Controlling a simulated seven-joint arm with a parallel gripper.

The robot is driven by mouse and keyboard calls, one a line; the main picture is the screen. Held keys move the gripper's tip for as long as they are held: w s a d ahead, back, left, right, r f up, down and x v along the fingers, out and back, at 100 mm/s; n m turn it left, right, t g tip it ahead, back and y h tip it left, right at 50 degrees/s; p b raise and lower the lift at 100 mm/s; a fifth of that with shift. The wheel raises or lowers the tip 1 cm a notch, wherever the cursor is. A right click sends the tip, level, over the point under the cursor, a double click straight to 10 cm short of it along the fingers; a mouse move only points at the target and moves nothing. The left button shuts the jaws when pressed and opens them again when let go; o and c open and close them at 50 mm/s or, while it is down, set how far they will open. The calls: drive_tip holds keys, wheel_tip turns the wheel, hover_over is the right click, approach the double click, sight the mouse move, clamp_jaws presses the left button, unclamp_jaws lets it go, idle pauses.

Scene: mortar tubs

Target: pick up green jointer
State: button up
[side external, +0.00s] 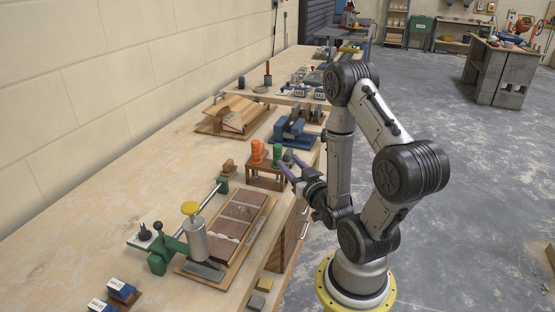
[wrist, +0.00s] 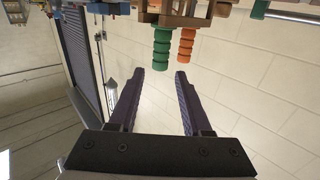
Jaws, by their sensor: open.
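The green jointer shows its ribbed green handle (wrist: 162,48) in the wrist view, where the picture is upside down. In the side external view its green handle (side external: 277,151) stands upright at a small wooden rack (side external: 265,180). An orange handle (wrist: 186,45) is close beside it; it also shows in the side external view (side external: 257,150). My gripper (wrist: 166,74) is open and empty, its dark fingers pointing toward the green handle. In the side external view my gripper (side external: 290,164) is just right of the rack. I cannot tell whether a finger touches the handle.
A green-framed tool with a grey cylinder (side external: 194,240) and a board of brown tiles (side external: 238,222) lie in front of the rack. A blue tool (side external: 288,132) and a wooden board (side external: 234,117) are behind it. The bench (side external: 95,230) is clear toward the wall.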

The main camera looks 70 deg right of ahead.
drive_tip(key=x, duration=1.1)
drive_tip(key=shift+w+d, duration=0.25)
drive_tip(key=shift+w, duration=0.05)
clamp_jaws()
